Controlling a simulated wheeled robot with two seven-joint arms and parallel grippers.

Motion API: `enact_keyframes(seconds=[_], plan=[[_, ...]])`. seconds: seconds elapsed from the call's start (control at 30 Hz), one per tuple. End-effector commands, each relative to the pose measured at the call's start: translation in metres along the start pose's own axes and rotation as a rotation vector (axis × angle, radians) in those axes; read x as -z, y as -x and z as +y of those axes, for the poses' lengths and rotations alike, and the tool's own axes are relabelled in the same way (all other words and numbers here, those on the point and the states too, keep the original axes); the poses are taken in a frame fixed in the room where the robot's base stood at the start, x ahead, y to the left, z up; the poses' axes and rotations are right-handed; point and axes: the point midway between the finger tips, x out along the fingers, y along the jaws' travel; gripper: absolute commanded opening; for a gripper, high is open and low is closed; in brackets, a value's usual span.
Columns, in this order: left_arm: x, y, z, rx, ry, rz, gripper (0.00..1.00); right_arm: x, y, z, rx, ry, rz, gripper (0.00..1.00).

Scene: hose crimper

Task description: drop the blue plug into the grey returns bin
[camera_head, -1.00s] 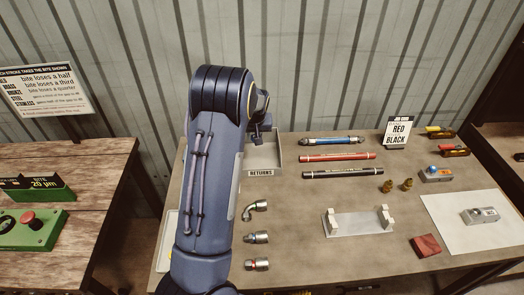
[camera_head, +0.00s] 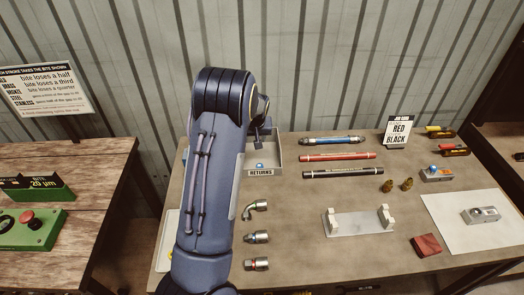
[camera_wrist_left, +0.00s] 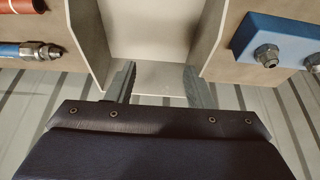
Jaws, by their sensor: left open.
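The grey returns bin (camera_head: 276,156) stands at the back left of the middle table, its label facing me and its left part hidden by my left arm. A small blue thing, which looks like the blue plug (camera_head: 260,167), shows inside it just behind the label. My left gripper (camera_head: 263,128) is over the back of the bin, mostly hidden behind my arm. In the left wrist view its two fingers (camera_wrist_left: 159,84) are apart with nothing between them, between the bin's walls (camera_wrist_left: 88,40). The plug does not show there. My right gripper is out of view.
Blue, red (camera_head: 337,156) and black hoses lie right of the bin. Several metal fittings (camera_head: 256,237) lie in front. A white cradle (camera_head: 359,222) stands mid-table. In the left wrist view a blue block with metal fittings (camera_wrist_left: 283,36) is beside the bin.

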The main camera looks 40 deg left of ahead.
Motion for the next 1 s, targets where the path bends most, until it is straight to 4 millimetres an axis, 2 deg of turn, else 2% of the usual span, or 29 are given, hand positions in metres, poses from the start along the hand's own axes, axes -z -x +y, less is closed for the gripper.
enact_keyframes(seconds=[0.23,0.5,0.63,1.0], plan=[[0.002,0.033,0.001,-0.003,-0.002,0.003,0.47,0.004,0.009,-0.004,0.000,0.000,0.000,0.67],[0.000,0.070,0.001,-0.002,-0.001,0.001,0.47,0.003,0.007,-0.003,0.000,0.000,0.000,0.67],[0.000,0.077,0.000,0.000,0.000,0.000,0.47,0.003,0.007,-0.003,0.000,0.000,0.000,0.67],[0.000,0.077,0.000,0.000,0.000,0.000,0.47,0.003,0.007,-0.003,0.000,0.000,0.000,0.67]])
